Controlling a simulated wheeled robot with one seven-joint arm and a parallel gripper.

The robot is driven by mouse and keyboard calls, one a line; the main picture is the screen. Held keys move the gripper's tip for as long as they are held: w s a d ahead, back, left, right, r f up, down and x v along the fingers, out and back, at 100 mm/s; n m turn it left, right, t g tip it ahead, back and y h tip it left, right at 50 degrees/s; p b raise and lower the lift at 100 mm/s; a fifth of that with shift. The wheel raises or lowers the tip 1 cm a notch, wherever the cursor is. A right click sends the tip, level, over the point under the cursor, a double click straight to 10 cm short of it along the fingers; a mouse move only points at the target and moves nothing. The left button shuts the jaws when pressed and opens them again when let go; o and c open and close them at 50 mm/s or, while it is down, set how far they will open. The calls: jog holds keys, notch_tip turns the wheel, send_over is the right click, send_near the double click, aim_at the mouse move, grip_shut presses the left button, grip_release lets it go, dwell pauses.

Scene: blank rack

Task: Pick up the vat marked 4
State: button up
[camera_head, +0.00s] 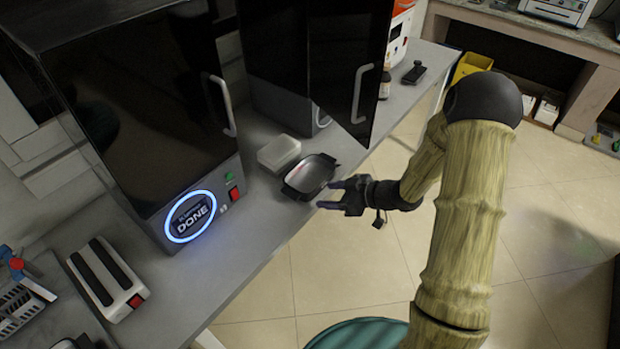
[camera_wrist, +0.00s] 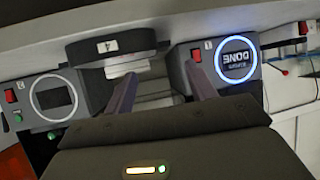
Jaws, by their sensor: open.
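The vat marked 4 (camera_head: 309,176) is a dark, shallow tray with small side tabs, on the grey counter near its front edge. In the wrist view, the vat (camera_wrist: 110,47) shows its dark front wall with a small white label that reads 4. My gripper (camera_head: 328,194) is open and empty, just off the counter's front edge beside the vat. In the wrist view, my gripper's fingers (camera_wrist: 160,75) are spread, and the vat lies ahead and to the left, level with the left finger rather than centred between them. I see no contact.
A white box (camera_head: 279,152) sits behind the vat. A dark-doored machine (camera_head: 192,216) with a lit DONE ring stands to the left; another machine (camera_head: 300,60) stands behind. A white device with black slots (camera_head: 108,280) is at the front left. Open floor lies right of the counter.

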send_near(296, 194)
jog(key=x, duration=0.3)
jog(key=shift+w+f, duration=0.15)
jog(key=shift+f, duration=0.1)
jog(key=shift+x, duration=2.55)
jog(key=shift+a+r, duration=0.15)
jog(key=c, duration=1.2)
notch_tip(296, 194, up, 10)
jog(key=shift+r+p, duration=0.1)
jog(key=shift+p, duration=0.4)
